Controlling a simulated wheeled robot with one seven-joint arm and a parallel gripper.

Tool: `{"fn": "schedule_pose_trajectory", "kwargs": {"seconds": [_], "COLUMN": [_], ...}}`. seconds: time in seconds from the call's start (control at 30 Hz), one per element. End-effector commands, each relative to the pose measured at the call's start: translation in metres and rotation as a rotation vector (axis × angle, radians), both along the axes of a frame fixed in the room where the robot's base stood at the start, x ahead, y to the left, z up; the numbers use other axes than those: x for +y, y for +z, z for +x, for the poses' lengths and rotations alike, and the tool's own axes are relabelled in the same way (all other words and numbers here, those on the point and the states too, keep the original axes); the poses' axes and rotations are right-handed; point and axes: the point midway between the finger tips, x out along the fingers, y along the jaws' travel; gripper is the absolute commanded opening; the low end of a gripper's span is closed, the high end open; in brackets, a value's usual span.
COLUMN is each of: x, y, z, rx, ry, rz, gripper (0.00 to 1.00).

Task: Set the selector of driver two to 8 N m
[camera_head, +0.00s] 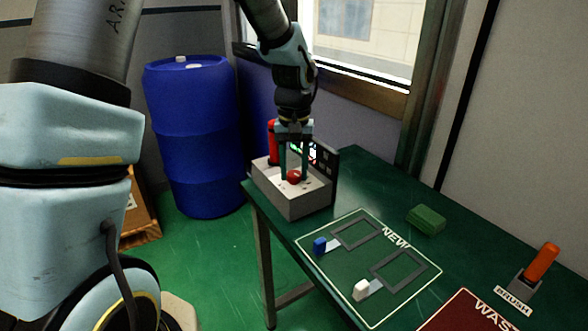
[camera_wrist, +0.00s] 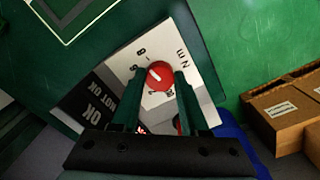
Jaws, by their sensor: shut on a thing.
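A grey box (camera_head: 290,203) stands on the green table, with a round red selector knob (camera_head: 293,176) on its pale top. In the wrist view the knob (camera_wrist: 160,75) has a short white mark. Printed numbers, partly hidden, surround it, and the letters "N m" show on the plate (camera_wrist: 192,58). My gripper (camera_head: 294,174) points down, its two fingers on either side of the knob and shut on it; they also show in the wrist view (camera_wrist: 159,77). I cannot tell for sure which number the mark points at.
A dark panel with a small lit display stands behind the box, beside a red upright thing (camera_head: 272,140). A marked "NEW" area (camera_head: 333,265), a green block (camera_head: 425,219) and an orange-handled brush (camera_head: 541,262) are to the right. A blue barrel (camera_head: 195,140) stands behind left.

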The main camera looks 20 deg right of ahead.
Motion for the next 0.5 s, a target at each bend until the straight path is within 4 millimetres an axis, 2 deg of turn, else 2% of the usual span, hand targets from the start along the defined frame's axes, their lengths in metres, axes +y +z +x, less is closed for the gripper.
{"fn": "schedule_pose_trajectory", "kwargs": {"seconds": [0.1, 0.13, 0.4, 0.5], "x": [0.0003, 0.0003, 0.0002, 0.0001], "y": [-0.0008, -0.0008, -0.0004, -0.0003], "z": [-0.0009, -0.0009, -0.0004, -0.0003], "rx": [0.002, 0.002, 0.001, 0.001], "ry": [0.0, 0.0, 0.001, 0.001], "rz": [0.001, 0.001, 0.0, 0.0], "gripper": [0.0, 0.45, 0.74, 0.74]}}
